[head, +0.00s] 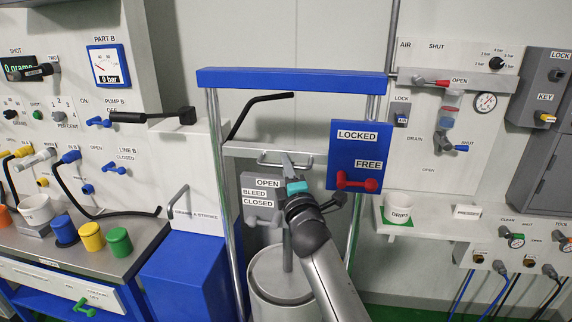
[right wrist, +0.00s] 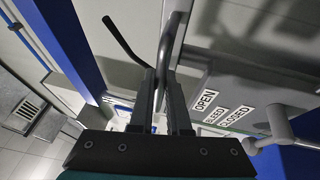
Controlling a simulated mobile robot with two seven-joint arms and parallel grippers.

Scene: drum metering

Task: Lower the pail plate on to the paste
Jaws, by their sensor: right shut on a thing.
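My right gripper (head: 290,165) is shut on the grey handle (head: 270,161) of the crossbar between two chrome posts. In the right wrist view, both fingers (right wrist: 166,95) close on the grey bar of this handle (right wrist: 172,45). A grey rod (head: 287,252) runs down from the crossbar region to the light pail (head: 282,305). A grey round surface (head: 265,265) shows at the pail's top; I cannot tell whether it is the plate or how it sits to the paste. My arm hides part of the rod and pail. My left gripper is not in view.
A blue top beam (head: 290,82) joins the posts. A red lever (head: 357,181) is by FREE on the blue LOCKED/FREE panel (head: 360,145). The grey bleed panel (head: 262,205) is left of my gripper. A blue cabinet (head: 185,275) stands left of the frame.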

